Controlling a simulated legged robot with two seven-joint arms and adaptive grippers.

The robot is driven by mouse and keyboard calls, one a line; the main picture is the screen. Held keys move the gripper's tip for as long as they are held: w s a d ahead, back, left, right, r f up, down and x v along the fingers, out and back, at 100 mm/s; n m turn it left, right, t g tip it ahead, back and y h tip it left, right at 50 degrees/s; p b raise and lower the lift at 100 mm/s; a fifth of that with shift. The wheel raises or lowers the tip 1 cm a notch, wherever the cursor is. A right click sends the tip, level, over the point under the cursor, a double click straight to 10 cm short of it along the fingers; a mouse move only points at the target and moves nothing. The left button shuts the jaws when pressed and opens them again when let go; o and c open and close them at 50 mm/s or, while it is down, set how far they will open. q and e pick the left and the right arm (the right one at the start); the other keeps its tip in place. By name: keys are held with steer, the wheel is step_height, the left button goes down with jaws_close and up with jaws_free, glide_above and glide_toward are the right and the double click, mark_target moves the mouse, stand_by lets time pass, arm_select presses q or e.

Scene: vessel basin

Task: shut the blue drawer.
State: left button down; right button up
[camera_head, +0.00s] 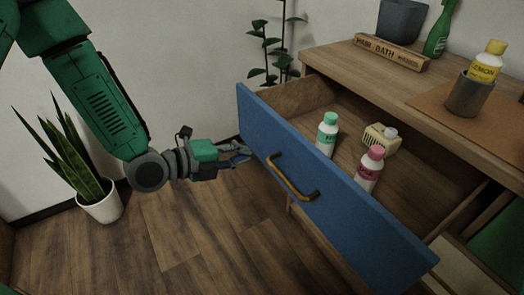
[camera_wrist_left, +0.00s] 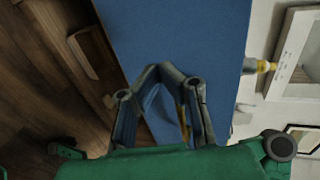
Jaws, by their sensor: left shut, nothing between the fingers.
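The blue drawer (camera_head: 325,200) stands pulled out of a wooden cabinet, its blue front facing the lower left. A brass handle (camera_head: 291,179) is fixed to that front. My left gripper (camera_head: 247,155) is shut and empty, its fingertips close to the blue front, left of the handle. In the left wrist view the blue front (camera_wrist_left: 185,35) fills the middle behind the shut fingers (camera_wrist_left: 160,68); whether they touch it I cannot tell. The handle is partly hidden there behind a finger. My right gripper is in neither view.
Inside the drawer stand a green-capped bottle (camera_head: 327,135), a pink-capped bottle (camera_head: 370,170) and a cream box (camera_head: 381,140). The cabinet top (camera_head: 400,85) holds a wooden sign, a cup with a yellow bottle, and a dark pot. A potted plant (camera_head: 98,208) stands left on clear wooden floor.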

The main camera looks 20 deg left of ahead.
mark_target(269, 146)
arm_select(q)
steer(key=x, duration=0.2)
steer(key=b+x, duration=0.1)
steer(key=x, duration=0.1)
steer(key=shift+w+r, duration=0.1)
steer(key=shift+r, duration=0.25)
steer(key=shift+w+d, duration=0.25)
steer(key=shift+w, duration=0.2)
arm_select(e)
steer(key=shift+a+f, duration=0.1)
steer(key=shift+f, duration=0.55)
arm_select(q)
steer(key=shift+w+d, duration=0.1)
steer(key=shift+d, duration=0.05)
